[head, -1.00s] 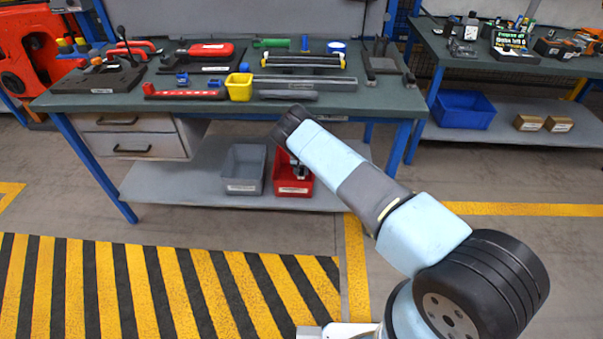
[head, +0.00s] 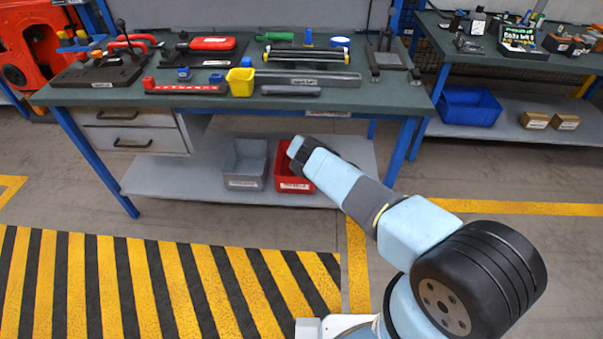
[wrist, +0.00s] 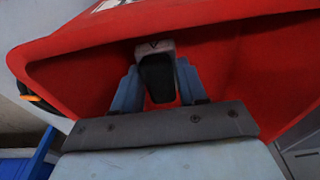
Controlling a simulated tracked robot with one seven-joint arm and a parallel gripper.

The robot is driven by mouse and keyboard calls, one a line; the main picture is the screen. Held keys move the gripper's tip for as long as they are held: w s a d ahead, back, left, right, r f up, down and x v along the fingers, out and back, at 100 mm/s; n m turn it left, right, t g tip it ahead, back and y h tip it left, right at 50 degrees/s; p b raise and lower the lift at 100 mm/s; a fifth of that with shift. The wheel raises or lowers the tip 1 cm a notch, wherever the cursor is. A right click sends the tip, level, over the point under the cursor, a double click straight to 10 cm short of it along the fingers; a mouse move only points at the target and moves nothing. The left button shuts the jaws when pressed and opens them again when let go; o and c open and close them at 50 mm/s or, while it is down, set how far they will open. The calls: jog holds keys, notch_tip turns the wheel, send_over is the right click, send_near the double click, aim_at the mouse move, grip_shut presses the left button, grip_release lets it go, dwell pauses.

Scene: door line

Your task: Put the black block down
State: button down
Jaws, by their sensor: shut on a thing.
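In the wrist view my gripper (wrist: 159,84) is shut on the black block (wrist: 156,70), which sits between its two blue-grey fingers. The block has a dark face and a lighter grey end. The red bin's (wrist: 240,62) walls surround the fingers and block. I cannot tell whether the block touches the bin's floor. In the head view the red bin (head: 282,172) stands on the lower shelf, and the end of my arm covers its right part. My gripper and the block are hidden there.
A grey bin (head: 245,166) stands just left of the red bin on the lower shelf (head: 190,178). A blue bin (head: 470,106) is on another bench's shelf.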

jog(key=shift+f, duration=0.2)
jog(key=shift+f, duration=0.3)
jog(key=shift+a+f, duration=0.1)
jog(key=shift+f, duration=0.1)
jog(key=c, duration=0.6)
grip_release()
jog(key=shift+s+r, duration=0.2)
jog(key=shift+r, duration=1.25)
jog(key=shift+s+r, duration=0.2)
jog(key=shift+r, duration=1.2)
jog(key=shift+s+r, duration=0.2)
jog(key=shift+r, duration=1.25)
